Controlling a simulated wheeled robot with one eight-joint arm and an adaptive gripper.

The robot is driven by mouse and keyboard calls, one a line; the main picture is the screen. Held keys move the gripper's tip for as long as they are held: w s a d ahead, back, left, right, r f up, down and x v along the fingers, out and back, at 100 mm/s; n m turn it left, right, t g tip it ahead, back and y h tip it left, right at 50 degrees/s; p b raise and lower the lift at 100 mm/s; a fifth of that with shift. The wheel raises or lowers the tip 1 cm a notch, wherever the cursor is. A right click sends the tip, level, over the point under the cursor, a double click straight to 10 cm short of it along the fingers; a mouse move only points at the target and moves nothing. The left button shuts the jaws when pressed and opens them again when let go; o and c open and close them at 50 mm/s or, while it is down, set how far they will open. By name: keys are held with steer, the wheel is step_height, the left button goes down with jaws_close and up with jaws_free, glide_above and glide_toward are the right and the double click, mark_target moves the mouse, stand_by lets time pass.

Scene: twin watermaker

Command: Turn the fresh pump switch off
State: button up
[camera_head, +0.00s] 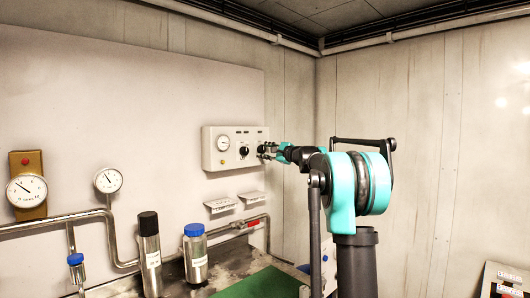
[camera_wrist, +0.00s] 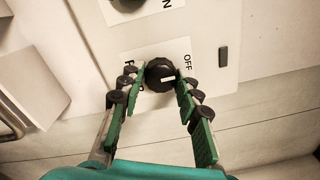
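A white control panel (camera_head: 233,147) hangs on the wall with a round gauge and dark rotary knobs. In the wrist view a black knob (camera_wrist: 160,75) sits on a white label, its short white mark pointing right. "OFF" shows on the label at the knob's upper right; the lettering at its left is mostly covered by a finger. My gripper (camera_wrist: 161,72) is at this knob, one green fingertip on each side. Whether both tips touch the knob, I cannot tell. In the head view my gripper (camera_head: 268,150) is at the panel's right end and covers part of it.
Another knob (camera_wrist: 127,3) is at the top of the wrist view; in the head view a knob (camera_head: 244,151) is left of my gripper. Below the panel are two small plates, pipes and a counter with a blue-capped bottle (camera_head: 195,255) and a black-capped bottle (camera_head: 150,255).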

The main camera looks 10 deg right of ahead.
steer(key=o, duration=0.4)
steer(key=shift+c, duration=0.2)
steer(key=v, duration=1.2)
